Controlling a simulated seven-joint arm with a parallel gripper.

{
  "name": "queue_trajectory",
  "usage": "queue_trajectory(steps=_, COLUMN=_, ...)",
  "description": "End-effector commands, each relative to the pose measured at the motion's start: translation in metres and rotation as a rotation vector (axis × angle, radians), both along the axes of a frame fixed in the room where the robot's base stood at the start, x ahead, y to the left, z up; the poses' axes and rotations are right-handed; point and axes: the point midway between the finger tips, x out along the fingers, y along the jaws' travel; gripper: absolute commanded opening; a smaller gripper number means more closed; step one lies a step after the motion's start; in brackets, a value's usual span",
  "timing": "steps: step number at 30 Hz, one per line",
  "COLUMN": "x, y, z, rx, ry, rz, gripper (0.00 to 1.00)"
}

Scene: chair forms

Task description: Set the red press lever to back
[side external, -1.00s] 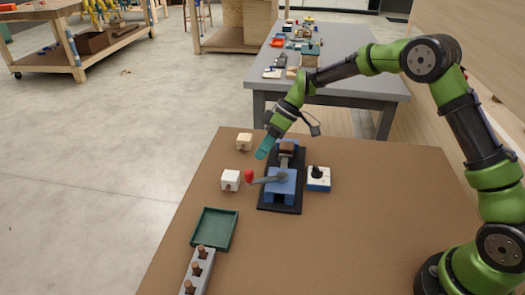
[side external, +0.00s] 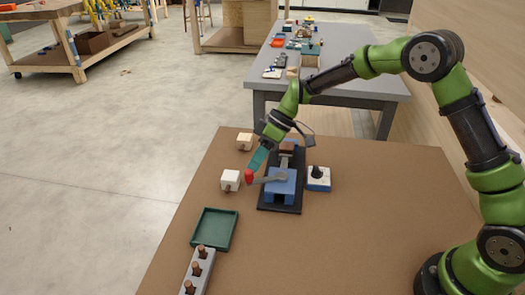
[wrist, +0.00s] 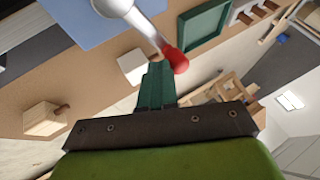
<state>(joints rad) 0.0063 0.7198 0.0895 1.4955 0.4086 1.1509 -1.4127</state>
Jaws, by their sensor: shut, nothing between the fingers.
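The press (side external: 281,184) is a blue body on a black base in the middle of the brown table. Its grey lever arm points left and ends in a red knob (side external: 249,177). In the wrist view the red knob (wrist: 176,61) shows at the end of the grey lever (wrist: 140,24). My gripper (side external: 255,161) has teal fingers, shut and empty, tilted down just behind the red knob. In the wrist view my fingertips (wrist: 158,72) are right beside the knob; I cannot tell whether they touch it.
A white block (side external: 230,180) stands left of the knob, and a wooden block (side external: 244,141) farther back. A green tray (side external: 214,230) and a grey peg rack (side external: 198,270) lie in front. The table's right side is clear.

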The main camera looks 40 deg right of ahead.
Motion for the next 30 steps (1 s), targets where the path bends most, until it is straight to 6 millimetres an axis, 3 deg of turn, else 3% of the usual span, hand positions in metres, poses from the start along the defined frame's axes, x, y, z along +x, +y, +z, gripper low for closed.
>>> queue_trajectory(steps=16, x=-0.007, y=0.006, z=0.0, rx=0.003, ry=0.001, rz=0.142, gripper=0.0)
queue_trajectory(steps=30, x=-0.033, y=0.017, z=0.0, rx=0.003, ry=0.001, rz=0.563, gripper=0.0)
